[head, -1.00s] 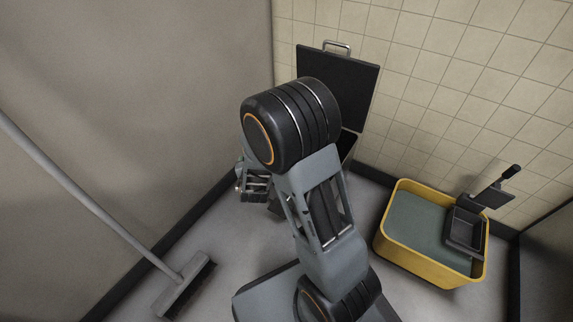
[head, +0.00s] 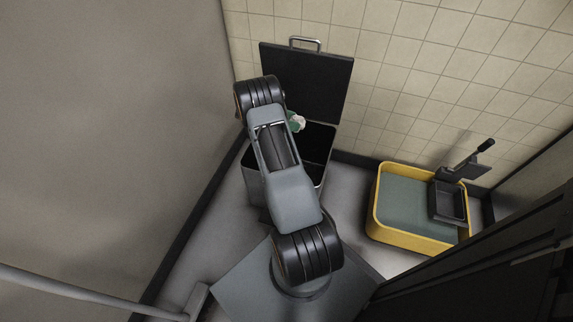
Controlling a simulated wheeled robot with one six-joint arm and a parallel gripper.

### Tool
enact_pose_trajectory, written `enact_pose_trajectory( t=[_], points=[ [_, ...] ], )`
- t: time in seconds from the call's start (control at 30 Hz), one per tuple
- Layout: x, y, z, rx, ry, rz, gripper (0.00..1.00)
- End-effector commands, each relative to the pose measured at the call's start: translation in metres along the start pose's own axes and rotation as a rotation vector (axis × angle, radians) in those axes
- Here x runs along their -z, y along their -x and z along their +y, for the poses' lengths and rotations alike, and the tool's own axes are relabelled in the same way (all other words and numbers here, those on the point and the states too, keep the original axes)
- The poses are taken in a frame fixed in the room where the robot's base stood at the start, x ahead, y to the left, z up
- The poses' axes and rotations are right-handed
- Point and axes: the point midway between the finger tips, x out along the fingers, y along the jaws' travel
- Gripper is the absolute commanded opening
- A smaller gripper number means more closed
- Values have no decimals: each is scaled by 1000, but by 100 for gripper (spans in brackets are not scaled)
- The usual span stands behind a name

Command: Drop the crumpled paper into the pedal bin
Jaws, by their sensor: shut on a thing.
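The pedal bin (head: 313,188) stands against the tiled wall with its dark lid (head: 308,80) raised and its mouth open. A small crumpled paper (head: 299,123), whitish with green beside it, shows just right of my arm, over the back left part of the bin's mouth as seen from above. My gripper (head: 291,117) is mostly hidden behind my arm; it is shut on the paper. I cannot tell how high the paper is above the rim. My arm covers the left part of the bin.
A yellow mop bucket (head: 376,213) with a dark wringer (head: 449,200) stands right of the bin, floor between them. A broom's pale handle (head: 90,287) crosses the lower left. A plain wall (head: 110,120) is close on the left. A dark panel (head: 490,260) fills the lower right.

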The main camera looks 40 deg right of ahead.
Motion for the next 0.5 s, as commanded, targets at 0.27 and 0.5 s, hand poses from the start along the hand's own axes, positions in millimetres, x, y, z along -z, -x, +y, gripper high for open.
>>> enact_pose_trajectory(
  t=[0.27, 0.5],
  points=[
    [13, -10, -1, 60, -26, 12, 39],
    [33, -17, 3, 55, -24, 11, 39]
  ],
)
